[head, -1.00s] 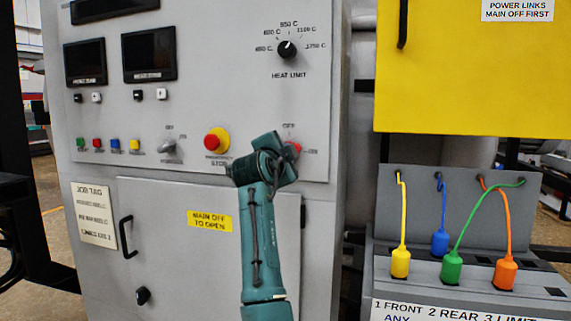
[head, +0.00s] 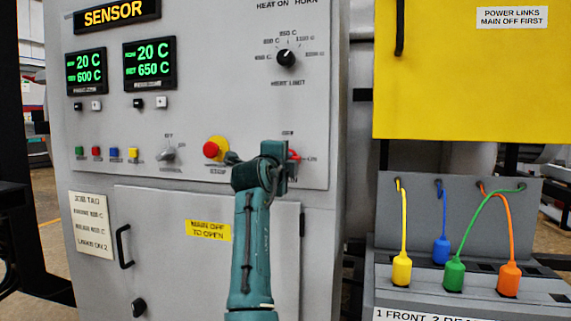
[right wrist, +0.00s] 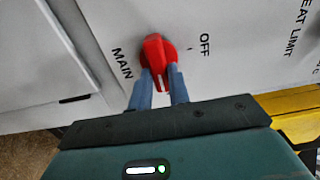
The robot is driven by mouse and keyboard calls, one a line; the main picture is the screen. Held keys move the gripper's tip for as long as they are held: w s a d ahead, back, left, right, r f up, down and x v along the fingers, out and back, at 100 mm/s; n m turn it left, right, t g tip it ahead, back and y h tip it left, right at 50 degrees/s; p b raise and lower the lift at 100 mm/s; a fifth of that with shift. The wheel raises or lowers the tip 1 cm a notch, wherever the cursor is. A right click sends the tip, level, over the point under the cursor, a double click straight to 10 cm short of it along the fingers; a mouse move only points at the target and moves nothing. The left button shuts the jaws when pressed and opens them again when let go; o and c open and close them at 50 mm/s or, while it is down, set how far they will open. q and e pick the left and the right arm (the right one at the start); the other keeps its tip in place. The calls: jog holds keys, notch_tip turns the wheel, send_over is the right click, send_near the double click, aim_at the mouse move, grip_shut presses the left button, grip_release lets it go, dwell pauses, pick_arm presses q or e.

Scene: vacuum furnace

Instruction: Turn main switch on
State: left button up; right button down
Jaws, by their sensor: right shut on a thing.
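The red main switch (right wrist: 158,58) shows in the right wrist view between the MAIN and OFF labels, its knob turned away from the OFF mark. In the head view a red part of it (head: 294,155) shows beside my right gripper, pointing towards ON. My right gripper (right wrist: 160,88) is shut on the switch, with a blue finger on each side of the knob. In the head view my right gripper (head: 285,160) is against the panel and hides most of the switch. My left gripper is in neither view.
Two lit green displays (head: 150,63) read temperatures, and a SENSOR display (head: 117,13) is lit. A red emergency stop (head: 211,149) sits just left of my gripper. A heat limit knob (head: 286,58) is above. Coloured cable plugs (head: 454,273) stand at right.

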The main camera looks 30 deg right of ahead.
jog(key=c, duration=1.3)
grip_release()
jog(key=v, duration=1.3)
jog(key=shift+s+b, duration=0.1)
jog(key=shift+b, duration=0.2)
